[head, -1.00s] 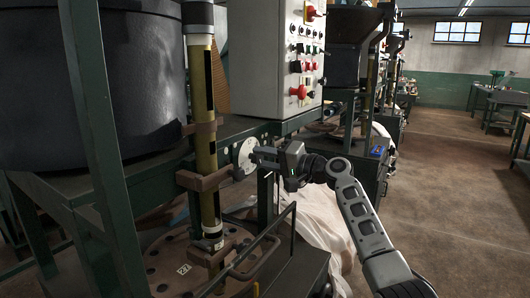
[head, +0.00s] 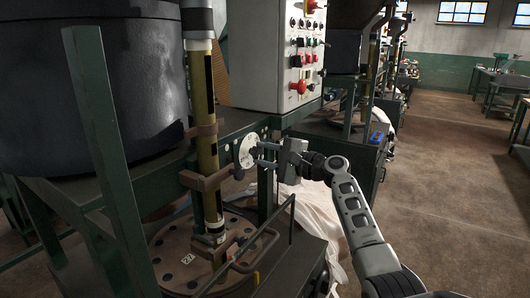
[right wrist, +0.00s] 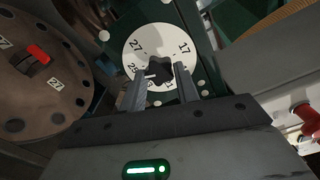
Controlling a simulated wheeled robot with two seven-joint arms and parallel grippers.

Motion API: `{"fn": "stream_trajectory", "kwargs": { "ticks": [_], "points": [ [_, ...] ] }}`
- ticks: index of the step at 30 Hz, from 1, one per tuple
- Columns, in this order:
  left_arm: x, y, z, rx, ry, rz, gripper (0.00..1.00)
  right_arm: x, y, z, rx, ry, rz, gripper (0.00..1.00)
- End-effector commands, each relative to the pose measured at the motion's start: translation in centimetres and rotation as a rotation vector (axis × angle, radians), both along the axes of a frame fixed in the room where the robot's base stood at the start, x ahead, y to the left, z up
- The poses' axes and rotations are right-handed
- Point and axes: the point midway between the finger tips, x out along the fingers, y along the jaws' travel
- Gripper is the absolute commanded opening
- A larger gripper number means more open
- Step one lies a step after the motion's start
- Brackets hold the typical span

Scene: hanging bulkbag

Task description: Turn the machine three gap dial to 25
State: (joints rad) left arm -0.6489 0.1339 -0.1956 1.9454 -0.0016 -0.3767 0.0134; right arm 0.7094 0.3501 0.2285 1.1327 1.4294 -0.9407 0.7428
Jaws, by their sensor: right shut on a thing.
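The gap dial (head: 247,150) is a white round plate on the green frame beside the yellow-brown column. My right gripper (head: 256,154) reaches the dial from the right. Its fingers (right wrist: 161,82) are shut on the knob, one on each side. The fingers hide the dial's lower part, and I cannot read the setting surely. My left gripper is not in view.
A grey control box (head: 270,50) with red and green buttons hangs above the dial. A round brown plate (head: 180,258) marked 27 lies below, with a dark handrail (head: 268,240) beside it. Open floor (head: 450,190) lies right.

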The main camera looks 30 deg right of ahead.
Motion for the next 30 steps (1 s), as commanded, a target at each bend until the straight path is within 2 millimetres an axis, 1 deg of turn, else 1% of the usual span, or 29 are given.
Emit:
{"fn": "stream_trajectory", "kwargs": {
  "ticks": [15,16,17,18,26,30],
  "points": [
    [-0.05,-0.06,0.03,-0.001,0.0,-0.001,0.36,0.01,-0.13,-0.04,0.019,0.011,-0.004,0.08],
    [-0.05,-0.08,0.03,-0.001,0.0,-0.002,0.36,0.01,-0.13,-0.04,0.019,0.011,-0.004,0.34],
    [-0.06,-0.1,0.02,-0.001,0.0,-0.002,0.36,0.01,-0.13,-0.04,0.019,0.011,-0.004,0.42],
    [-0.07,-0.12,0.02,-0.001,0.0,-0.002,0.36,0.01,-0.13,-0.04,0.018,0.011,-0.003,0.53],
    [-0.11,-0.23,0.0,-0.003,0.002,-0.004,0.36,-0.02,-0.07,-0.04,0.018,0.011,-0.002,0.53],
    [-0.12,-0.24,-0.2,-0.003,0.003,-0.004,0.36,-0.62,-0.47,-0.11,0.017,0.009,-0.002,0.53]
  ]
}}
